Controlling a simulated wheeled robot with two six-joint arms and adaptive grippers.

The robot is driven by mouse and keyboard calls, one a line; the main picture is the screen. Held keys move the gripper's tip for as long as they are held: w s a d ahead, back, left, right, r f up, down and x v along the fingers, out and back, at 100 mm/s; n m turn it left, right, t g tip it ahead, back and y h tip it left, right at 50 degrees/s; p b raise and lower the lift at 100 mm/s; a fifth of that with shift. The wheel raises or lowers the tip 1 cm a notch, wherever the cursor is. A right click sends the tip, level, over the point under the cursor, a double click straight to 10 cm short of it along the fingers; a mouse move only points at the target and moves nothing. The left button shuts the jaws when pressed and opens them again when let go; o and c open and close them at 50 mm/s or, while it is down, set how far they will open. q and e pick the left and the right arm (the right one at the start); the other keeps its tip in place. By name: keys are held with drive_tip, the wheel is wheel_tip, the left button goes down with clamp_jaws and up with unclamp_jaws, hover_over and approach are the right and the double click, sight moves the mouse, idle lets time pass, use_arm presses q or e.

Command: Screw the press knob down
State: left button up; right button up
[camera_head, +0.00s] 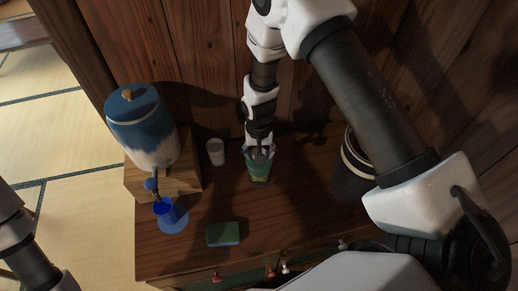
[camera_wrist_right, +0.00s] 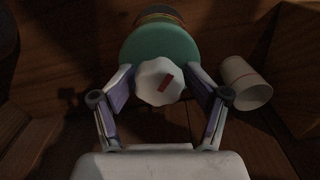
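The press knob (camera_wrist_right: 160,82) is white with a scalloped rim and a red mark on its face. In the right wrist view it sits in front of the rounded green body (camera_wrist_right: 180,48) of its container. In the head view that green container (camera_head: 259,173) stands on the cabinet top, its knob hidden by my right gripper (camera_head: 260,153). In the right wrist view the fingers of my right gripper (camera_wrist_right: 162,75) stand on both sides of the knob, apart, with narrow gaps to its rim. My left gripper is out of view; only part of the left arm shows at lower left.
A blue and white dispenser (camera_head: 142,128) stands on a wooden box at left, with a blue cup (camera_head: 164,208) below its tap. A white cup (camera_head: 215,152), a green sponge-like block (camera_head: 223,234) and a dark round container (camera_head: 352,183) are nearby. A wooden wall stands behind.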

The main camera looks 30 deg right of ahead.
drive_tip(key=shift+r, duration=0.15)
wheel_tip(320, 180, up, 9)
drive_tip(key=p, duration=0.7)
drive_tip(key=shift+r, duration=0.15)
drive_tip(key=shift+w, duration=0.1)
idle(0.7)
